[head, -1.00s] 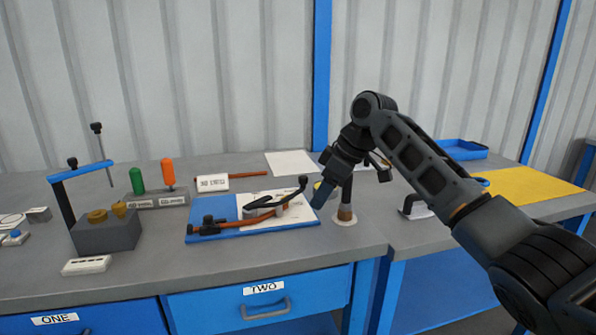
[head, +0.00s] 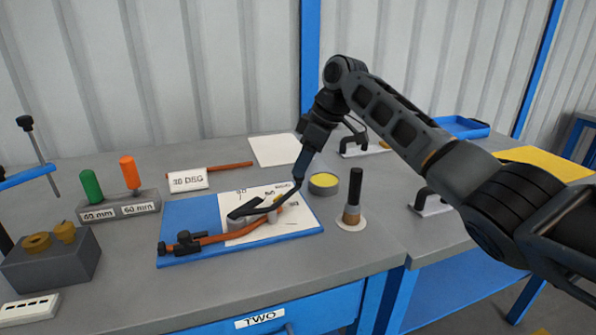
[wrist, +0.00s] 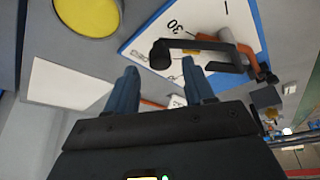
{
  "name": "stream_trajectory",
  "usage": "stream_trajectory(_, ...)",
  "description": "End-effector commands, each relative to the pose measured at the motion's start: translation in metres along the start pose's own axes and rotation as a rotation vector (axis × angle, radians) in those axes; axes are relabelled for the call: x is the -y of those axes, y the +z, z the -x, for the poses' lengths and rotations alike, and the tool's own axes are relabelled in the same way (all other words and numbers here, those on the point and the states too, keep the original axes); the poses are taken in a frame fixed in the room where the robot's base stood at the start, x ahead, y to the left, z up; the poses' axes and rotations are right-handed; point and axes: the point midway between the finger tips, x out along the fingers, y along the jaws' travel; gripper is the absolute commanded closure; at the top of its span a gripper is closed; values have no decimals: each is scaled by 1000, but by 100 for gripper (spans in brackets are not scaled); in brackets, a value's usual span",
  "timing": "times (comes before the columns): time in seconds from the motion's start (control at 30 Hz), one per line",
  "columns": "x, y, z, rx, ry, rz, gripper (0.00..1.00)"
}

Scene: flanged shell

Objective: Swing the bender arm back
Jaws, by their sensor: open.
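The bender arm (head: 274,206) is a black lever on the blue bender board (head: 192,216). Its free end rises at the right, towards my gripper. In the wrist view the bender arm (wrist: 198,45) ends in a black knob, seen beyond the gap between my fingertips. A copper-coloured pipe (head: 215,238) runs through the bender, with a black clamp (head: 186,243) at its left end. My gripper (head: 302,168) is open and empty, at the raised end of the arm in the head view. My gripper (wrist: 160,80) shows two separated fingers in the wrist view. I cannot tell whether they touch the lever.
A black-topped post (head: 354,195) on a white disc and a round yellow-topped tin (head: 323,184) stand right of the board. A block with green and orange plugs (head: 118,208) stands left. A labelled pipe (head: 188,180) and white sheet (head: 274,150) lie behind.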

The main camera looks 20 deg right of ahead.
Motion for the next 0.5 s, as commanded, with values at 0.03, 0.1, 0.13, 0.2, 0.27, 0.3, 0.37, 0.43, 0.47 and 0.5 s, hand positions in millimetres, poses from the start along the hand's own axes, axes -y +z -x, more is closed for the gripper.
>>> stream_trajectory(0.03, 1, 1, -9, 3, -3, -1, 47)
stream_trajectory(0.1, 1, 0, -18, 2, -2, -1, 47)
stream_trajectory(0.13, 1, 0, -22, 2, -2, -1, 47)
stream_trajectory(0.2, 1, 0, -28, 1, -2, -1, 47)
stream_trajectory(0.27, 1, 0, -32, 2, -1, 0, 47)
stream_trajectory(0.3, 1, 0, -34, 2, -1, 0, 47)
stream_trajectory(0.37, 1, 0, -36, 1, -1, 1, 47)
stream_trajectory(0.43, 1, 0, -37, 1, 0, 1, 47)
stream_trajectory(0.47, 1, 0, -37, 1, 0, 1, 47)
stream_trajectory(0.5, 1, 0, -37, 1, 0, 1, 47)
